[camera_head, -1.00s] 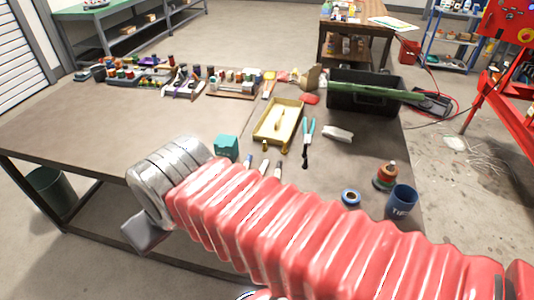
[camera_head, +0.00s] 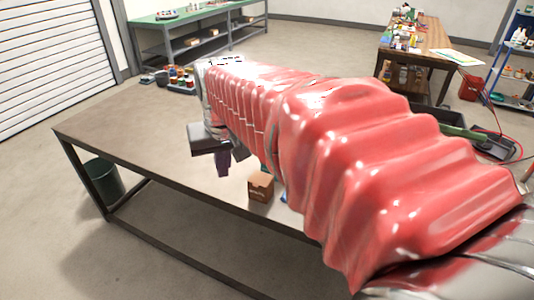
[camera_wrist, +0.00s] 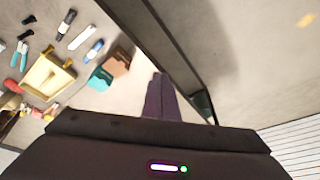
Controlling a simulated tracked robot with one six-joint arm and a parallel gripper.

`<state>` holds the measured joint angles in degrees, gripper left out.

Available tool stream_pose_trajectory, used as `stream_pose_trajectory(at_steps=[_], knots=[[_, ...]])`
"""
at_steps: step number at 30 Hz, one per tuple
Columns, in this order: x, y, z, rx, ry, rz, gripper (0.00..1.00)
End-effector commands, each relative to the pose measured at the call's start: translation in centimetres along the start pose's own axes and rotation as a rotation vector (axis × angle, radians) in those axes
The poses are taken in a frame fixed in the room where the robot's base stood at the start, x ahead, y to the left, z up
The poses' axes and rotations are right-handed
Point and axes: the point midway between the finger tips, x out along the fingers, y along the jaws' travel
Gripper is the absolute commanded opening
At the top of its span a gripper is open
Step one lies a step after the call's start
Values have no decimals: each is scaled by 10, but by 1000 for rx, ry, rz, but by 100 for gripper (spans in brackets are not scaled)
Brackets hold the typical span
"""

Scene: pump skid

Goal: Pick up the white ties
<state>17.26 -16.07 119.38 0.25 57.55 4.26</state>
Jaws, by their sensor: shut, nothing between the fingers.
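My gripper (camera_head: 222,164) hangs near the front left edge of the workbench, with dark purple fingers. In the wrist view its fingers (camera_wrist: 161,90) are together and empty, over the bench edge. In the wrist view a slim white item (camera_wrist: 81,37) lies on the bench between a blue-and-white tube (camera_wrist: 94,50) and a dark-capped tube (camera_wrist: 66,22); I cannot tell whether it is the white ties. It is well apart from my fingers. In the head view my red arm hides most of the bench top, and no white ties show there.
A brown box (camera_wrist: 118,62) and a teal box (camera_wrist: 100,80) stand nearest my fingers. Beyond are a yellow tray (camera_wrist: 38,98) and teal-handled pliers (camera_wrist: 20,54). The bench's left part (camera_head: 130,120) is clear. A dark bin (camera_head: 103,180) stands under the bench.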

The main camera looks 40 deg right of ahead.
Motion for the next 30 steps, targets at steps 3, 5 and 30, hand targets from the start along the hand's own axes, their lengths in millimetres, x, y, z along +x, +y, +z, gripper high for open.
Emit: stream_pose_trajectory(at_steps=[3,5,30], knots=[[11,21,-26,65,-30,20,0],[17,32,-38,98,-42,28,0],[139,249,-135,556,-223,128,0]])
